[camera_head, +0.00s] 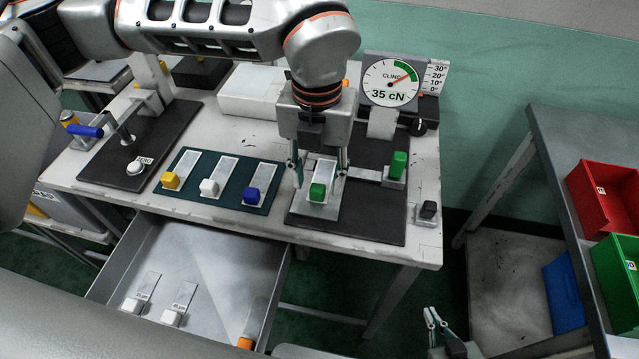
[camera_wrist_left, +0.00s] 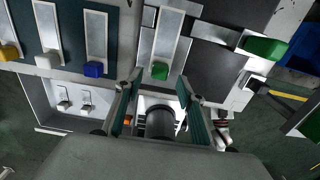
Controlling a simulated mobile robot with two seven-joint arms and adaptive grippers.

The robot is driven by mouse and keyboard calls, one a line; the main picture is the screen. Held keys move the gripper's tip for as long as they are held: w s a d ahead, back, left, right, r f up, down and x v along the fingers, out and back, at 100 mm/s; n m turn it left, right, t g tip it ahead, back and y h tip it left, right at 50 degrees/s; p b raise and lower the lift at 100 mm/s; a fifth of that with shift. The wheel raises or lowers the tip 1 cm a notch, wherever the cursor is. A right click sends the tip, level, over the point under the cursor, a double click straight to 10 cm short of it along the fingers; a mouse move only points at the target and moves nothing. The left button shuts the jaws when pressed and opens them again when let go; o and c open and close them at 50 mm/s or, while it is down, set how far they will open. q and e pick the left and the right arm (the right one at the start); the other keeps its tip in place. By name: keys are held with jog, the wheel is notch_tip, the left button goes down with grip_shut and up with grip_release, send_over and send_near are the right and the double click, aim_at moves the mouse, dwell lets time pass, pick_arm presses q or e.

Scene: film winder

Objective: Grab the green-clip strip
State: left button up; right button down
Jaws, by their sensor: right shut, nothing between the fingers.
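The green-clip strip is a pale flat strip with a green clip (camera_head: 318,192) at its near end. It lies on a metal plate (camera_head: 322,211) on the dark mat at the table's right side. My left gripper (camera_head: 320,170) is open above the strip, one finger on each side, and I see nothing between the fingers. In the left wrist view the green clip (camera_wrist_left: 160,71) shows just beyond the open fingers (camera_wrist_left: 157,95); I cannot tell the height gap. My right gripper (camera_head: 431,312) is shut and empty, low beyond the table's front edge.
A green tray (camera_head: 215,199) holds strips with yellow, white and blue clips. A larger green block (camera_head: 398,165) stands right of the strip, before a dial (camera_head: 390,82) reading 35 cN. The open drawer (camera_head: 215,245) holds more strips. Red (camera_head: 605,198) and green bins stand right.

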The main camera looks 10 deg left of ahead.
aim_at(321, 181)
pick_arm(q)
jog(key=shift+f, duration=1.45)
jog(key=c, duration=1)
jog(key=shift+r, duration=0.15)
